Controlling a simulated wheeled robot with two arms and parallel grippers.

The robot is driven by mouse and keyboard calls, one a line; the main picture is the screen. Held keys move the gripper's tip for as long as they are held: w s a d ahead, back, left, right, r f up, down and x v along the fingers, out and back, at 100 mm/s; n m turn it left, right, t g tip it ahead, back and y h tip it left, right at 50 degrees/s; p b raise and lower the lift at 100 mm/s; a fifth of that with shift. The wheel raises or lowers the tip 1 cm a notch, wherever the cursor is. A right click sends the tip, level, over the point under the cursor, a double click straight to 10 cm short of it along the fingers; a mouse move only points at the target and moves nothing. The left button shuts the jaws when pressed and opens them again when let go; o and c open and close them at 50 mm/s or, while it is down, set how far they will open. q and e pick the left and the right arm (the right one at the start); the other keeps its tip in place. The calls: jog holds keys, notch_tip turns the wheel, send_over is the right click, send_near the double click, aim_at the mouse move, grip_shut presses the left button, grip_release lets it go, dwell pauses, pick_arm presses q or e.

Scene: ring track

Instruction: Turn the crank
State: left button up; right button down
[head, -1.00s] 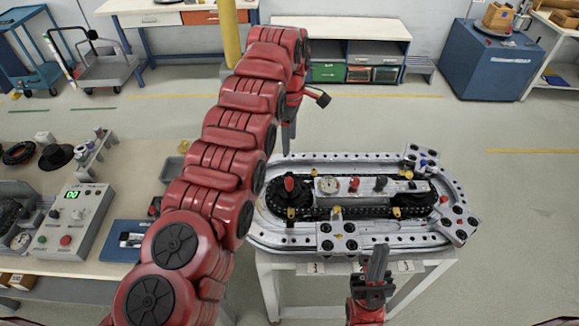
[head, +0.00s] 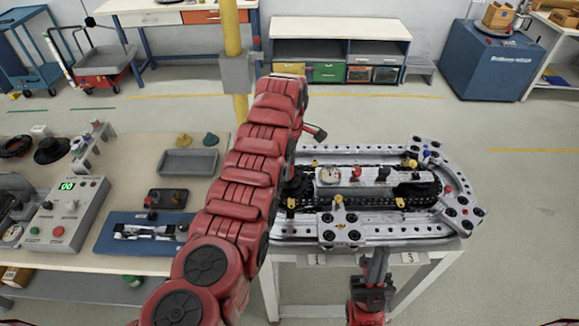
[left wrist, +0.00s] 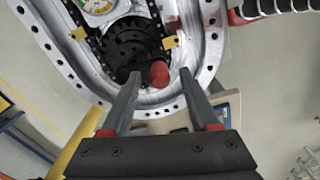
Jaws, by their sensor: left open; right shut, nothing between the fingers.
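The ring track (head: 340,232) stands on a white stand, with a dark chain and sprockets inside its silver rim. In the left wrist view, the crank's red knob (left wrist: 159,73) sits at the edge of a black sprocket (left wrist: 130,42). My left gripper (left wrist: 159,80) is open, and the knob shows between its fingertips in the picture; contact is not visible. In the head view, my left arm hides that knob and my left gripper's fingers. My right gripper (head: 376,258) is shut and empty, in front of the track's near edge.
A gauge (head: 328,175) and knobs sit on the track's middle bar. A side table at left holds a control box (head: 62,215), a grey tray (head: 188,162) and a blue board (head: 140,236). The floor right of the track is clear.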

pick_arm(q)
jog(key=shift+w+f, duration=0.1)
jog(key=shift+f, duration=0.95)
grip_shut()
dwell(0.7)
